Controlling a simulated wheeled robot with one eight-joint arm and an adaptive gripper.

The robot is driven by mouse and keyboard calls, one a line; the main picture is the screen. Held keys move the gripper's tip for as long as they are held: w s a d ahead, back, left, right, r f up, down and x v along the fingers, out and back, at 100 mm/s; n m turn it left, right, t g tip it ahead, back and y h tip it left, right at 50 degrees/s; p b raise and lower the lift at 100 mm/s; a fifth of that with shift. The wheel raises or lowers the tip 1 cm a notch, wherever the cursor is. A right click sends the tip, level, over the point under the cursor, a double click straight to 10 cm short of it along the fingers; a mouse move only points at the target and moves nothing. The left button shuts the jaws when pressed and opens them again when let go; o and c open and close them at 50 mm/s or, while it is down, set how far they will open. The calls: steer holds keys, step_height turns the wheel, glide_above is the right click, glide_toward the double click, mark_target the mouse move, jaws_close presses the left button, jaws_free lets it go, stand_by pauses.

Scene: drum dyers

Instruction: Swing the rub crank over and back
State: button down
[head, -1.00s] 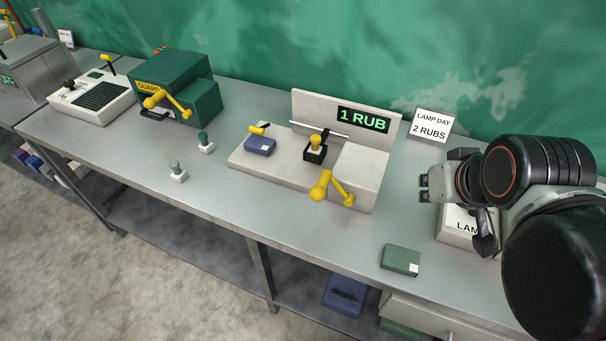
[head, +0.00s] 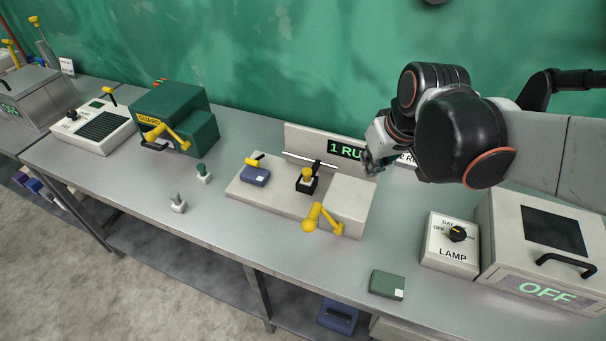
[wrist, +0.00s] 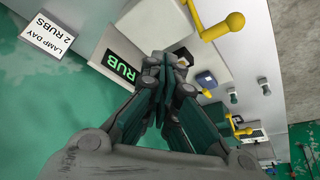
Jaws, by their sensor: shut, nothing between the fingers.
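The rub crank (head: 321,219) is a yellow handle on the front of a pale rub machine (head: 349,204), with its round knob at the lower left. The crank also shows in the wrist view (wrist: 218,27) at the top, apart from my gripper. The machine's display (head: 345,150) is partly hidden by my gripper in the head view, which leaves "1 RU" readable. My gripper (head: 372,168) is above the machine's back right, near the display, touching nothing that I can tell. In the wrist view my gripper (wrist: 160,62) has its fingers together and empty.
A lamp box (head: 450,243) with a dial and a grey cabinet reading "OFF" (head: 540,250) stand at the right. A green block (head: 387,285) lies near the front edge. A blue block (head: 255,176) and a yellow-topped post (head: 307,180) sit on the machine's base.

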steer(key=w+a+f+n+g+p, duration=0.2)
steer(key=w+a+p, duration=0.2)
steer(key=w+a, duration=0.2)
steer(key=s+a+f+n+g+h+b, duration=0.2)
steer(key=a+f+n+b, duration=0.15)
steer(key=a, duration=0.35)
steer(key=s+a+f+n+g+h+b, duration=0.1)
steer(key=s+a+f+n+b, duration=0.15)
steer(key=a+f+n, duration=0.4)
step_height(320, 180, down, 8)
steer(key=m+b, duration=0.2)
steer(key=d, duration=0.1)
steer(key=s+d+r, duration=0.1)
steer(key=d+r, duration=0.1)
steer(key=shift+s+d+r, duration=0.1)
steer(key=shift+s+d, duration=0.2)
steer(key=shift+s, duration=0.1)
steer(key=shift+d+r, duration=0.1)
